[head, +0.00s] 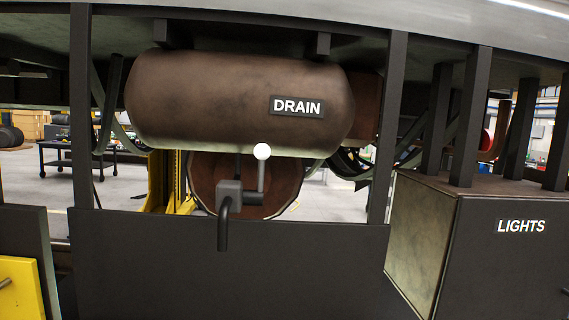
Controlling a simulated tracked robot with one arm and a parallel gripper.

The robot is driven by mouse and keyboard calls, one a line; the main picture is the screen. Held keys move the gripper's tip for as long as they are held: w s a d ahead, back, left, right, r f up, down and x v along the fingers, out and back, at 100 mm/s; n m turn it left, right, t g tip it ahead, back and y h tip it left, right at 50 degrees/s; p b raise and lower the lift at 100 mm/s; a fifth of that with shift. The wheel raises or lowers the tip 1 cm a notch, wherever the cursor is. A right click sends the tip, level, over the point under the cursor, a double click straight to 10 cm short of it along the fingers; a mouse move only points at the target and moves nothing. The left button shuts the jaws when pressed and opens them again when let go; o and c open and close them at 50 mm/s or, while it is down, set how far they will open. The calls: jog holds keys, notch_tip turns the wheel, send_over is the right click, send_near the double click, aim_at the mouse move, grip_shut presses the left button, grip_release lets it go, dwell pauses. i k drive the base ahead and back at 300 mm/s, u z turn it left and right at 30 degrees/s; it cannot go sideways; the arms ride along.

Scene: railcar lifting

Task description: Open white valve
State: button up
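The white valve shows as a white ball knob (262,151) on top of an upright grey lever (261,175). The lever joins a grey valve body (230,193) below a brown tank (210,95) marked DRAIN. A dark bent pipe (223,228) hangs down from the valve body, in front of a dark panel. The lever stands about vertical, with the knob just under the tank's lower edge. My gripper does not show in the head view.
A dark panel (220,270) spans below the valve. Dark posts (81,110) (388,130) stand on both sides of the tank. A box marked LIGHTS (500,260) stands at right. A yellow part (22,290) shows at lower left.

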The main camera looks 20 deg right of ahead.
aim_at(262, 151)
jog(key=u, duration=0.1)
jog(key=i, duration=0.9)
jog(key=u, duration=0.5)
